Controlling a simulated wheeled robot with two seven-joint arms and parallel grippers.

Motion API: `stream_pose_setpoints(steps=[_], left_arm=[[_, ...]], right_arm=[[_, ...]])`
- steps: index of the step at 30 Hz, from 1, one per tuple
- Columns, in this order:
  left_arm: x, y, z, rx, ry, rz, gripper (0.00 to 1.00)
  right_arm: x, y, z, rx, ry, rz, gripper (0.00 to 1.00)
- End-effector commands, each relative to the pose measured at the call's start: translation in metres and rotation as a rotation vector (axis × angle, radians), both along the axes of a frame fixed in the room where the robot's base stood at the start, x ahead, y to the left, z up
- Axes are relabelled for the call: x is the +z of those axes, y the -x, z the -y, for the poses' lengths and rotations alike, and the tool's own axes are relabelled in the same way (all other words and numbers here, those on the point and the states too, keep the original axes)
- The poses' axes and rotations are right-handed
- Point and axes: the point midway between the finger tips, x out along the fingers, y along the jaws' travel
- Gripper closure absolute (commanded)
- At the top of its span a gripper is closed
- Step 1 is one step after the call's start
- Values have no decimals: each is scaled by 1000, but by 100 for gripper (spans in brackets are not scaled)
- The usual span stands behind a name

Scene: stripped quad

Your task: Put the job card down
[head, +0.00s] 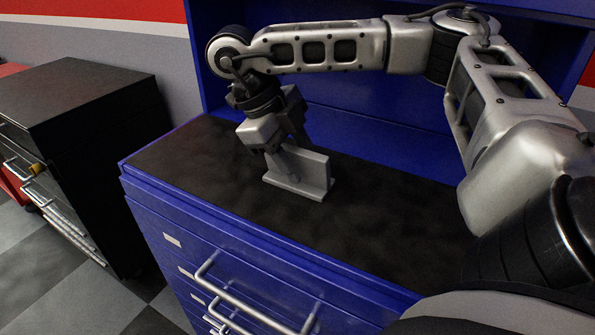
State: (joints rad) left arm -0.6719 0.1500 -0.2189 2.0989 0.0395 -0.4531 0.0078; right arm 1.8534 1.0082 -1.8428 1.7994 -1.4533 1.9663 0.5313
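A light grey upright plate on a low foot (315,174) stands on the dark top of the blue cabinet. It may be the job card or a holder for it; no writing shows on it. My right gripper (283,157) reaches down from above, at the plate's upper left end. Its fingers overlap the plate in the head view, and their tips are partly lost against the same grey. Whether they grip it or only stand beside it cannot be told. My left gripper is not in view.
The blue cabinet's dark top (390,215) is clear around the plate. A blue back panel (370,135) rises behind it. Drawers with a metal handle (255,300) are at the front. A black drawer cabinet (85,105) stands apart at the left, across a checkered floor.

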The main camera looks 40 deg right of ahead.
Motion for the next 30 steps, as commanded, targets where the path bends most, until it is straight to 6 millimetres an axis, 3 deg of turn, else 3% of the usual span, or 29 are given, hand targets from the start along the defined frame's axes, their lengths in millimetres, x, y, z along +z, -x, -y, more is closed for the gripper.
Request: stream_pose_setpoints(steps=[30], left_arm=[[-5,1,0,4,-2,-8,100]], right_arm=[[-13,3,3,1,0,0,60]])
